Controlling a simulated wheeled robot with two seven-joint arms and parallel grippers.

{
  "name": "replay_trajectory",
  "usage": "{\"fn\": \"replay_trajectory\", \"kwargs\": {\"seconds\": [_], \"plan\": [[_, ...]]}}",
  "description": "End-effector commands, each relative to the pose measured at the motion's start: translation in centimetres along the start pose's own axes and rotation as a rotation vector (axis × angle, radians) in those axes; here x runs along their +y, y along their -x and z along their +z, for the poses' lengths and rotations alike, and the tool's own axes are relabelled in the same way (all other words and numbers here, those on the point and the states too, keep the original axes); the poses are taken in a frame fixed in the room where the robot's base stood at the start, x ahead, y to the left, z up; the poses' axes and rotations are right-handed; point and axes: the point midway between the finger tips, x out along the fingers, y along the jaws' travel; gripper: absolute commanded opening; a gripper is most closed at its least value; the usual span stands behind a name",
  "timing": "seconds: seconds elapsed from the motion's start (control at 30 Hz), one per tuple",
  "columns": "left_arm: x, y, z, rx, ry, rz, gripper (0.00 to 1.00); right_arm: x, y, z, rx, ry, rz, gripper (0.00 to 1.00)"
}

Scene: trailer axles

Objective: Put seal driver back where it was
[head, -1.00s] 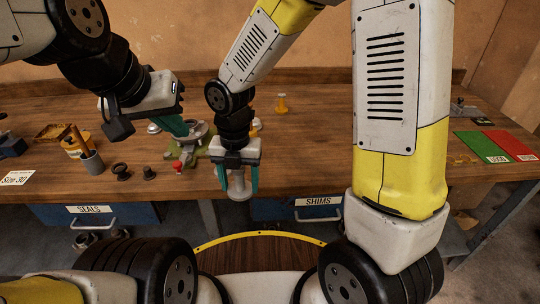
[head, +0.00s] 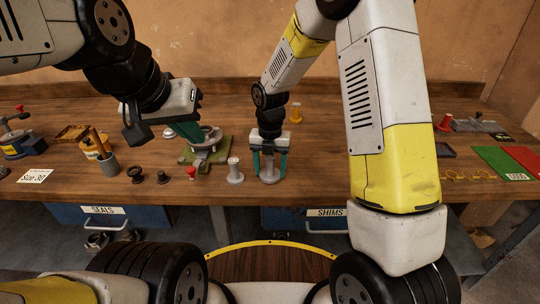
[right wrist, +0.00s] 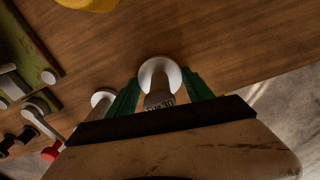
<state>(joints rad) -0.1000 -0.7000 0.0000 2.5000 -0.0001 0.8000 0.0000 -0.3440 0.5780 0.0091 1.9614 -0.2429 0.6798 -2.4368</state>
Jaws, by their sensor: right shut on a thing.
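My right gripper (head: 269,170) is shut on a pale grey seal driver (head: 268,174), a post with a wide round flange at its foot. It is upright over the front of the bench; I cannot tell whether the flange touches the wood. In the right wrist view the held driver (right wrist: 158,75) sits between the green fingers, with dark print on its post. A similar grey driver (head: 235,172) stands just left of it, and also shows in the right wrist view (right wrist: 103,97). My left gripper (head: 190,130) hangs by the green fixture; its finger opening is unclear.
The green fixture (head: 192,157) stands left of the drivers, with a red-topped piece (head: 191,173) in front. Dark round pieces (head: 136,174) and a grey cup (head: 108,163) are further left. A yellow piece (head: 296,113) stands behind.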

Motion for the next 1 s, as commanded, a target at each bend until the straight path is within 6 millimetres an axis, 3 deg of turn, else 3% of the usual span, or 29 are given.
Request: {"fn": "replay_trajectory", "kwargs": {"seconds": [0.37, 0.4, 0.5, 0.83, 1.0], "plan": [[0.0, 0.0, 0.0, 0.0, 0.0, 0.0, 0.0, 0.0, -0.6, 0.0, -0.001, 0.0, 0.0, 0.09], [0.0, 0.0, 0.0, 0.0, 0.0, 0.0, 0.0, 0.0, -0.6, 0.0, -0.001, 0.0, 0.0, 0.66], [0.0, 0.0, 0.0, 0.0, 0.0, 0.0, 0.0, 0.0, -0.6, 0.0, -0.001, 0.0, 0.0, 0.82], [0.0, 0.0, 0.0, 0.0, 0.0, 0.0, 0.0, 0.0, -0.3, 0.0, -0.002, 0.0, 0.001, 0.82], [0.0, 0.0, 0.0, 0.0, 0.0, 0.0, 0.0, 0.1, 1.7, 0.1, -0.005, -0.001, 0.004, 0.82]]}}
